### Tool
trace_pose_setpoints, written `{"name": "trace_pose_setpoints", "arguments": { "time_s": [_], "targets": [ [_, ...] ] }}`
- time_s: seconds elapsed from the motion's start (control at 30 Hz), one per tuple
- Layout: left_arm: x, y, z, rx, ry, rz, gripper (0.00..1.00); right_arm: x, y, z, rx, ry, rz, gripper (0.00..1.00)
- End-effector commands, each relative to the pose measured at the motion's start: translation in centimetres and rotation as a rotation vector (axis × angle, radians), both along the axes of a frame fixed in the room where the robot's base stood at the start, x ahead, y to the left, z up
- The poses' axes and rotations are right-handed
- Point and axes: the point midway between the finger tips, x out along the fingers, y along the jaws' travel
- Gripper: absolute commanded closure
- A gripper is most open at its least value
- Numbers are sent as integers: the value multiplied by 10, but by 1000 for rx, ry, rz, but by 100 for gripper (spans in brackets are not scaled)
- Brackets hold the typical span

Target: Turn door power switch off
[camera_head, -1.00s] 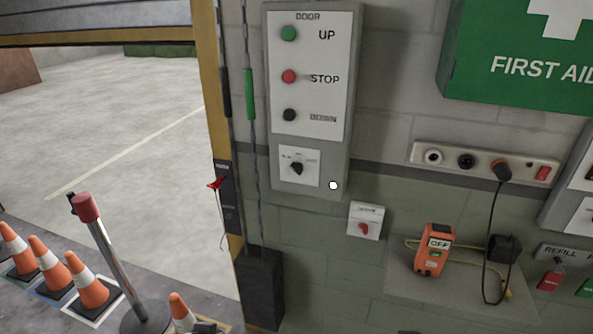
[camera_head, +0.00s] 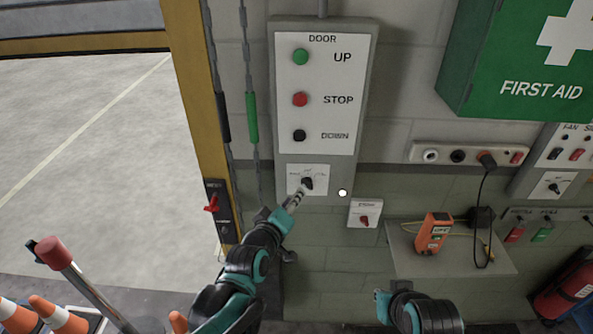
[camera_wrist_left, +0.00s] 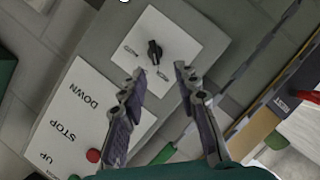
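The grey door panel (camera_head: 366,100) hangs on the wall with UP, STOP and DOWN buttons. A black rotary knob (camera_head: 307,183) sits on a white plate low on it. A small white box with a red knob (camera_head: 364,220) is just right of the panel; its label is too small to read. My left gripper (camera_head: 297,195) is just in front of the black knob. In the left wrist view its fingers (camera_wrist_left: 157,76) are open and empty, with the black knob (camera_wrist_left: 155,52) beyond and between the tips, apparently untouched.
A green first-aid box (camera_head: 490,60) and a socket strip (camera_head: 470,152) are to the right. An orange device (camera_head: 433,232) rests on a shelf (camera_head: 465,262) below them. Chains (camera_head: 250,120) hang left of the panel. A post (camera_head: 85,285) and cones (camera_head: 50,315) stand lower left.

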Motion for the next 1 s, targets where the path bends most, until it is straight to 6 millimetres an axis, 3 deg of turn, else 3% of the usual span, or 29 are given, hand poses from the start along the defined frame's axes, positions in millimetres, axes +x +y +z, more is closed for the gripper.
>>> {"name": "trace_pose_setpoints", "arguments": {
  "time_s": [0.5,0.9,1.0],
  "targets": [
    [64,-22,-16,-14,-6,0,69,0,0,-10,0,0,0,100],
    [73,-25,-18,-12,-5,1,69,0,0,-10,0,0,0,100],
    [73,-25,-18,-12,-5,1,93,0,0,-10,0,0,0,100]
  ]
}}
